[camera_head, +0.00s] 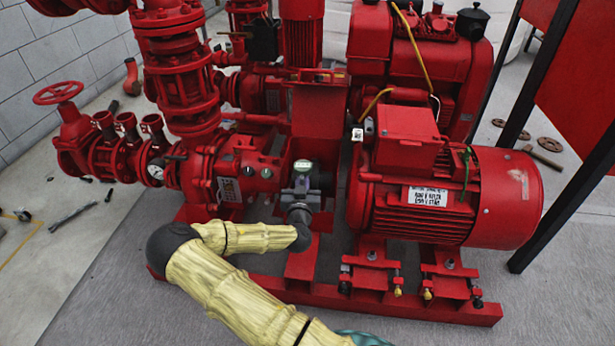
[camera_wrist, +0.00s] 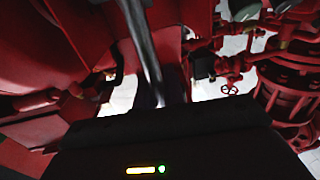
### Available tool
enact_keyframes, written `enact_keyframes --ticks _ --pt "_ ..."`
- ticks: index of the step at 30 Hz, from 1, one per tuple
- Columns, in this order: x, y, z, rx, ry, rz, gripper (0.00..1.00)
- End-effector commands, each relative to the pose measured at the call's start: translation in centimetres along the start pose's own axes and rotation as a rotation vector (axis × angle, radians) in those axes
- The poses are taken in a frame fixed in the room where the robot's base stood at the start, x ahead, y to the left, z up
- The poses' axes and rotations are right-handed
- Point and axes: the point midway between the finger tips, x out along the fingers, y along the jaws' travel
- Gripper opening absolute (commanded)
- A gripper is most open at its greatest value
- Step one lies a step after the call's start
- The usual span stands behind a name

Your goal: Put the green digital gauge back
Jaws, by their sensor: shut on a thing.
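My gripper (camera_head: 301,189) is in front of the red pump, in the gap between the pump casing (camera_head: 205,170) and the motor.
The red motor (camera_head: 455,195) stands close right of my gripper. A white dial gauge (camera_head: 155,171) and valve pipework (camera_head: 185,80) are on the left. The red base frame (camera_head: 400,300) lies below. A black-legged stand (camera_head: 545,140) is at the right. Floor at far left is mostly free.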

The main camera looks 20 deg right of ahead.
Motion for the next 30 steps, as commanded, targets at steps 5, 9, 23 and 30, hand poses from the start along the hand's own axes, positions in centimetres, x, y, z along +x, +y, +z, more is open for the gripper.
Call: enact_keyframes --ticks 5,9,23,30 --pt "-0.7 -0.8 -3.2 -0.002 0.003 -0.033 0.00" --pt "-1.3 -1.4 -4.8 -0.003 0.004 -0.059 0.00" --pt "-3.4 -3.2 -10.4 -0.006 0.005 -0.143 0.00" --pt "-4.5 -4.1 -13.3 -0.006 0.006 -0.186 0.00"
